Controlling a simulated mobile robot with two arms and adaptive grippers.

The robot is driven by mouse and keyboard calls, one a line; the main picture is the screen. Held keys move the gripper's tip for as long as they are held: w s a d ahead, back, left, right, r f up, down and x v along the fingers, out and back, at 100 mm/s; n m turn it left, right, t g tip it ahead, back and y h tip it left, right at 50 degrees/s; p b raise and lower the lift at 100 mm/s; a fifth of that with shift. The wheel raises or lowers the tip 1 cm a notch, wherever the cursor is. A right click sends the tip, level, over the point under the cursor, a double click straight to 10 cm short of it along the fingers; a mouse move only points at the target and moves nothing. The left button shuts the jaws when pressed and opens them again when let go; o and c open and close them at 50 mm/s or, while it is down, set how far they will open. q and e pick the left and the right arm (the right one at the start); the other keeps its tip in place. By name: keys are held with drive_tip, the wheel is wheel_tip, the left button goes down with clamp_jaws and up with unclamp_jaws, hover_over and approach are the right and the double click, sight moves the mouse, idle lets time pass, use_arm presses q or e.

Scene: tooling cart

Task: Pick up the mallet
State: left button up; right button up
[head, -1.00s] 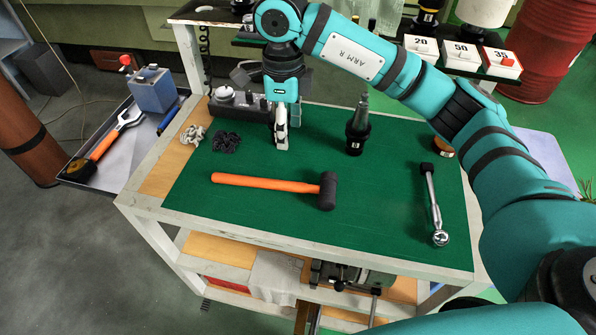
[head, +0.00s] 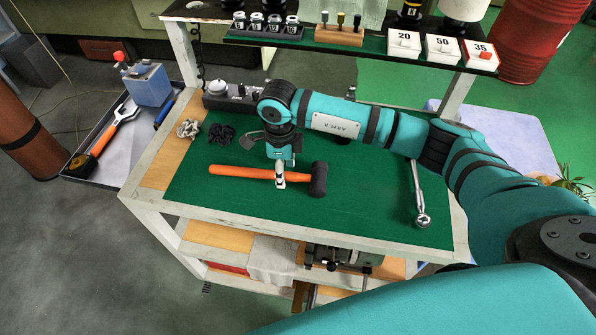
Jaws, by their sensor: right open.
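The mallet (head: 240,172) lies flat on the green mat of the cart top, with an orange handle to the left and a dark head (head: 319,179) to the right. My right gripper (head: 280,182) points down at the handle, close to the head end. Its fingers cover a small part of the handle. It is open, and I cannot tell whether its fingers touch the handle. My left gripper is not in view.
A ratchet wrench (head: 419,195) lies at the right of the mat (head: 230,200). Dark and light clumps (head: 188,128) sit at the left near a grey control box (head: 232,100). A shelf with numbered boxes (head: 442,47) stands behind. The mat's front strip is clear.

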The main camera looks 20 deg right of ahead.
drive_tip(key=shift+f, duration=0.9)
drive_tip(key=shift+c, duration=0.3)
clamp_jaws()
drive_tip(key=shift+w+r, duration=0.1)
drive_tip(key=shift+r, duration=0.05)
